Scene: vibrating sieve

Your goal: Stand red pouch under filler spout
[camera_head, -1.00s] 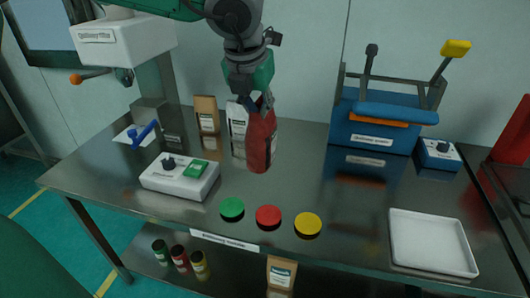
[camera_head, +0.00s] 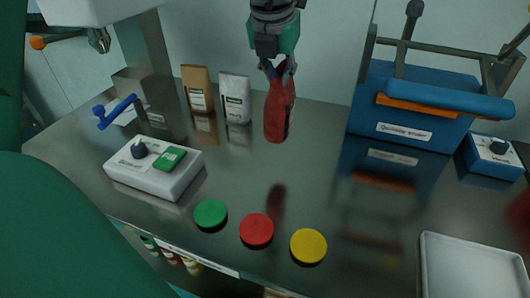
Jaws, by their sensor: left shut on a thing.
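The red pouch (camera_head: 278,115) hangs upright in my left gripper (camera_head: 277,70), which is shut on its top. The pouch is in the air over the table; its dark reflection shows well below it. The filler (camera_head: 95,8) is a white box at the top left, partly cut off by the frame. Its metal spout (camera_head: 99,40) points down, to the left of the pouch and apart from it. Under the spout is a grey block on the table with a blue lever (camera_head: 118,110). My right gripper is not in view.
A brown pouch (camera_head: 197,90) and a white pouch (camera_head: 236,98) stand between filler and red pouch. A white control box (camera_head: 152,168) lies in front. Green, red (camera_head: 257,230) and yellow discs line the front edge. A blue sieve machine (camera_head: 415,105) and white tray (camera_head: 470,270) are right.

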